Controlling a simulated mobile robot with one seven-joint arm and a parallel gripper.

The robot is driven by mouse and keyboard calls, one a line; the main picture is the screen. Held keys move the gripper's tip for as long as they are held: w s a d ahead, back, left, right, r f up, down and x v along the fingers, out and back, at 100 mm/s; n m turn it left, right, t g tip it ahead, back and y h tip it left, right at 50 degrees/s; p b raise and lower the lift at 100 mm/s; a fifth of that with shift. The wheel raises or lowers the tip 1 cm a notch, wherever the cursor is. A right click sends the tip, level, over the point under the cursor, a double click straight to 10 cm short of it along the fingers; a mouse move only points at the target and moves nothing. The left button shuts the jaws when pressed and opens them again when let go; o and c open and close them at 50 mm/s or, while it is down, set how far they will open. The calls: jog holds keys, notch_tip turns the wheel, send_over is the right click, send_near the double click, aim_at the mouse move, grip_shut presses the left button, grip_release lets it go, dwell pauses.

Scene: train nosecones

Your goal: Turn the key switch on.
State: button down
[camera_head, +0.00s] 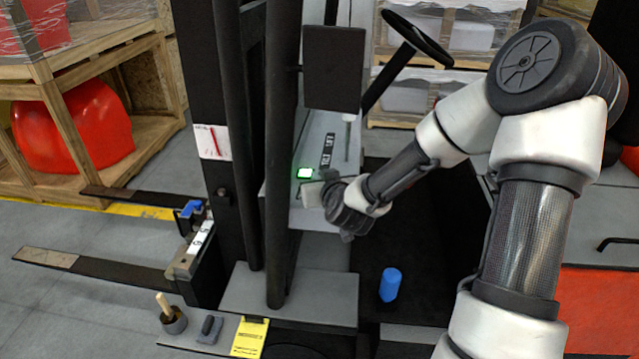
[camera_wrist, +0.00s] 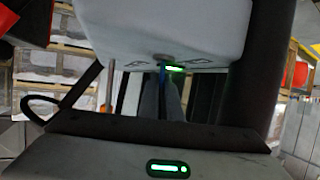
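The console (camera_head: 318,150) of the forklift is a light grey box with a lit green display (camera_head: 304,173) on its face. My gripper (camera_head: 318,192) is at the console's lower part, just below and right of that display. In the wrist view my gripper's two grey fingers (camera_wrist: 163,92) point at the console's pale face (camera_wrist: 160,30), close together. A thin blue piece, which looks like the key (camera_wrist: 162,74), shows between the fingertips, and they appear closed on it. The green light also shows beside it in the wrist view (camera_wrist: 176,69). The key's turn angle is too small to read.
Dark mast posts (camera_head: 277,160) stand left of my gripper, and a dark panel (camera_head: 334,68) hangs above. A steering wheel (camera_head: 417,38) is behind. A blue cylinder (camera_head: 390,284) stands on the dark floor below. Forks (camera_head: 95,270) extend left.

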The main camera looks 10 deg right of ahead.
jog(key=shift+m+h+b, duration=0.4)
jog(key=shift+m+h, duration=0.2)
jog(key=shift+h, duration=0.2)
jog(key=c, duration=2)
grip_release()
jog(key=shift+d, duration=0.1)
